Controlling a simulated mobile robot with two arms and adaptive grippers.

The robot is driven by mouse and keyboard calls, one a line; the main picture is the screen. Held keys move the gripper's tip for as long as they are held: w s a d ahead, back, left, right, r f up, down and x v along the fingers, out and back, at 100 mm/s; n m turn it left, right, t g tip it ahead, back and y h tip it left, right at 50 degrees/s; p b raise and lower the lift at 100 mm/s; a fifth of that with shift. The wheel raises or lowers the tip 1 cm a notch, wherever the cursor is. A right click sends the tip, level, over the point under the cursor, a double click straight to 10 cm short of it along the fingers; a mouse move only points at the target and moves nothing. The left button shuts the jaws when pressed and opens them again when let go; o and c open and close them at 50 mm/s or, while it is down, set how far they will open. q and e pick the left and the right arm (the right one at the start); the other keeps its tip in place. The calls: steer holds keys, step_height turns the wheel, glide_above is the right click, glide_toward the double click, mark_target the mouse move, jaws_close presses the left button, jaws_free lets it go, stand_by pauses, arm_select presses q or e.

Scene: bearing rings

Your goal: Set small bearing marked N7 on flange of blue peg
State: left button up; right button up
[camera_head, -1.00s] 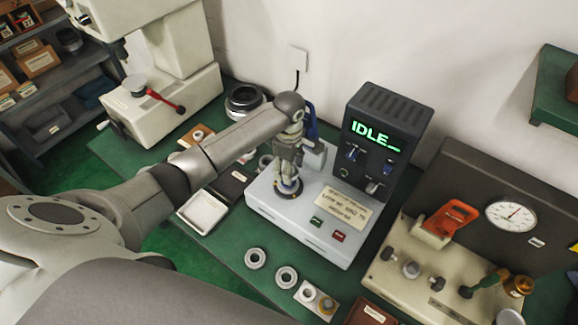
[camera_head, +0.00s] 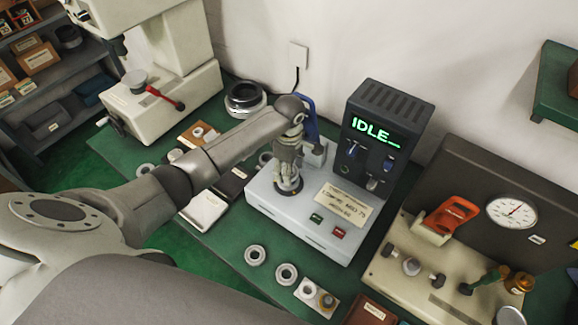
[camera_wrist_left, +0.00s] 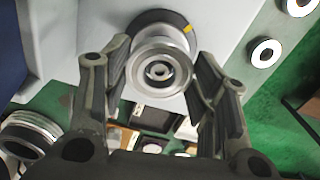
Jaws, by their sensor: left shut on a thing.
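A rounded grey part shows in the ring's centre. Just behind the ring is a dark round flange (camera_wrist_left: 186,27) with a yellow mark, on the light grey machine top. In the head view, my left gripper (camera_head: 289,178) points down over the dark flange (camera_head: 289,188). The N7 marking cannot be read. The peg's blue colour is hidden, and I cannot tell whether the ring touches the flange. My right gripper is not in view.
The grey machine (camera_head: 275,212) has an upright panel (camera_head: 385,135) reading IDLE close behind the gripper. Loose rings (camera_head: 255,255) lie in front on the green bench. A gauge unit (camera_head: 430,275) stands right.

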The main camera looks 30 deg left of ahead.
arm_select(q)
steer(key=shift+f, duration=0.75)
steer(key=o, duration=1.2)
steer(key=shift+o, duration=0.2)
step_height(320, 180, up, 8)
steer(key=shift+r, duration=0.1)
steer(key=shift+r, duration=0.1)
